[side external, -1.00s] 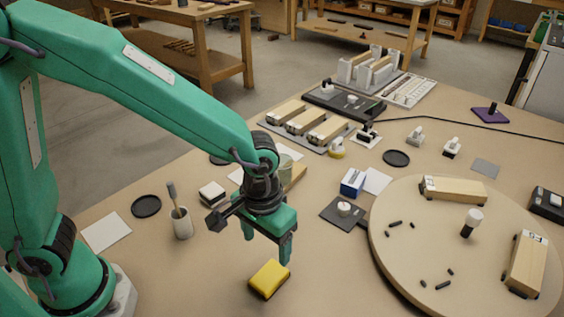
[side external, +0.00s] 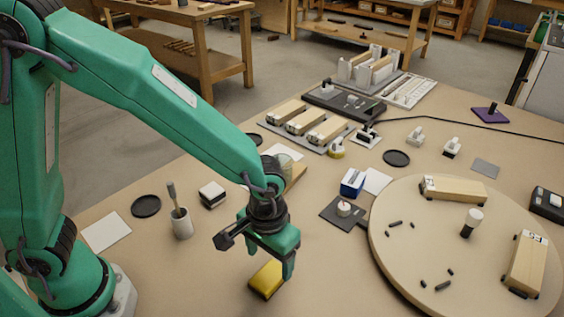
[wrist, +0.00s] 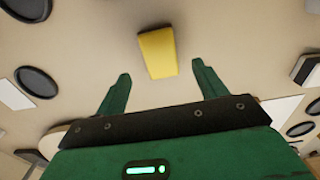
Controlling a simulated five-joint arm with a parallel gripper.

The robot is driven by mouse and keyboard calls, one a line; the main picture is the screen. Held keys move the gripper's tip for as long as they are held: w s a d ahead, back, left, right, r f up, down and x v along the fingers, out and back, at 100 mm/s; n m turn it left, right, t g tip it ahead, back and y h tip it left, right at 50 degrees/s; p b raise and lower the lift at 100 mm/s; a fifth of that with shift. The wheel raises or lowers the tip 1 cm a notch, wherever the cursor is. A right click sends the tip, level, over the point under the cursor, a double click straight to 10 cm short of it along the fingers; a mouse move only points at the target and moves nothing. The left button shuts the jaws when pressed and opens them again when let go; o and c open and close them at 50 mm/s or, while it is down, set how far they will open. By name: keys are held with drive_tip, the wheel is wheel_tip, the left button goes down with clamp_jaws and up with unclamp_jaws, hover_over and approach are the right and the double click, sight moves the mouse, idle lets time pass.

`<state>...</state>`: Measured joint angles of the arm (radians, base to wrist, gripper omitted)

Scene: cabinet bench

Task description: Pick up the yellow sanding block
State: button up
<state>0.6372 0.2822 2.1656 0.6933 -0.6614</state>
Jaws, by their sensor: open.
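The yellow sanding block (side external: 266,280) lies on the bench near its front edge, with a dark underside. My gripper (side external: 268,268) is just above it in the side external view, its fingers pointing down. The far finger stands to the right of the block and partly overlaps it. In the wrist view the block (wrist: 158,53) lies beyond the fingertips, in line with the gap between them. My gripper (wrist: 160,82) is open and empty there. I cannot tell the exact height of the fingertips above the bench.
A brush cup (side external: 182,224) and a white-and-black block (side external: 212,195) stand to the left. A round wooden board (side external: 400,265) with wooden blocks and small dark pieces is to the right. A dark pad (side external: 335,219) with a white knob lies behind. Bare bench surrounds the yellow block.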

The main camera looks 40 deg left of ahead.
sight(269, 275)
drive_tip(key=shift+f, duration=2.5)
drive_tip(key=c, duration=1.1)
drive_tip(key=shift+r, duration=0.15)
drive_tip(key=shift+r, duration=0.4)
wheel_tip(269, 275, up, 3)
drive_tip(key=shift+f, duration=0.1)
drive_tip(key=s+d+r, duration=0.1)
drive_tip(key=s+r, duration=0.1)
drive_tip(key=s, duration=0.1)
drive_tip(key=s+d+r, duration=0.2)
drive_tip(key=s, duration=0.2)
drive_tip(key=s+d+r, duration=0.1)
drive_tip(key=s+r, duration=0.2)
drive_tip(key=s, duration=0.1)
drive_tip(key=shift+d, duration=0.2)
